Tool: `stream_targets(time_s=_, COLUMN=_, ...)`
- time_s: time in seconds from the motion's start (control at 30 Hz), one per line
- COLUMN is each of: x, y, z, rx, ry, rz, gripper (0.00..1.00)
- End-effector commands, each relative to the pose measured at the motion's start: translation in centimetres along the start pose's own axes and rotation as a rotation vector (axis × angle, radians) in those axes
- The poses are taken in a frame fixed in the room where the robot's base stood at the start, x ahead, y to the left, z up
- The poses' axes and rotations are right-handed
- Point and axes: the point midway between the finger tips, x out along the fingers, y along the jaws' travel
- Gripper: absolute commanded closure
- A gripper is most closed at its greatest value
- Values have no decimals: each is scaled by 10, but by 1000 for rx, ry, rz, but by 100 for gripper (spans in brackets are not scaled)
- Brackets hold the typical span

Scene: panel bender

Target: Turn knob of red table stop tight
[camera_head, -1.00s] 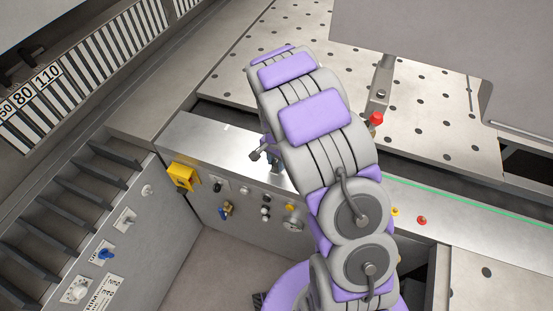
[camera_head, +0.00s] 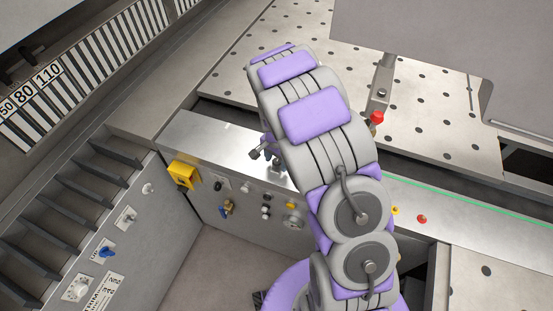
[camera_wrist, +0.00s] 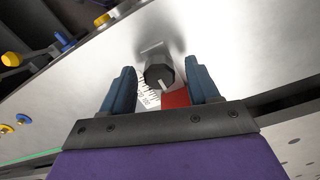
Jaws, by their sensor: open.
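A red piece (camera_wrist: 175,98), which looks like part of the table stop, shows just below the knob. A white scale with black ticks (camera_wrist: 148,92) lies to its left. My gripper (camera_wrist: 161,66) is open, with one blue finger on each side of the knob. A gap shows on both sides; I cannot tell the exact depth of the fingers. In the head view my arm hides the knob.
A red-topped handle (camera_head: 377,117) stands right of my arm. A yellow box (camera_head: 183,174) and several switches are on the front panel (camera_head: 245,215). A yellow button (camera_head: 395,210) and a red button (camera_head: 421,219) are at right. The perforated table (camera_head: 440,110) lies behind.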

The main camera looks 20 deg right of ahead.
Motion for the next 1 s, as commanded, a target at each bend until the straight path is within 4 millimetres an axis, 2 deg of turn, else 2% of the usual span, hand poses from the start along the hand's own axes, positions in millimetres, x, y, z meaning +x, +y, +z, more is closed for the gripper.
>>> stream_targets(time_s=0.13, x=-4, y=0, z=0, rx=0, ry=1, rz=-1, gripper=40)
stream_targets(time_s=0.27, x=-20, y=-1, z=-1, rx=0, ry=5, rz=-4, gripper=40)
stream_targets(time_s=0.7, x=-117, y=-2, z=-1, rx=0, ry=4, rz=-3, gripper=40)
stream_targets(time_s=0.9, x=-152, y=-2, z=-1, rx=-1, ry=4, rz=-2, gripper=40)
stream_targets(time_s=1.0, x=-164, y=-3, z=-1, rx=-1, ry=3, rz=-1, gripper=40)
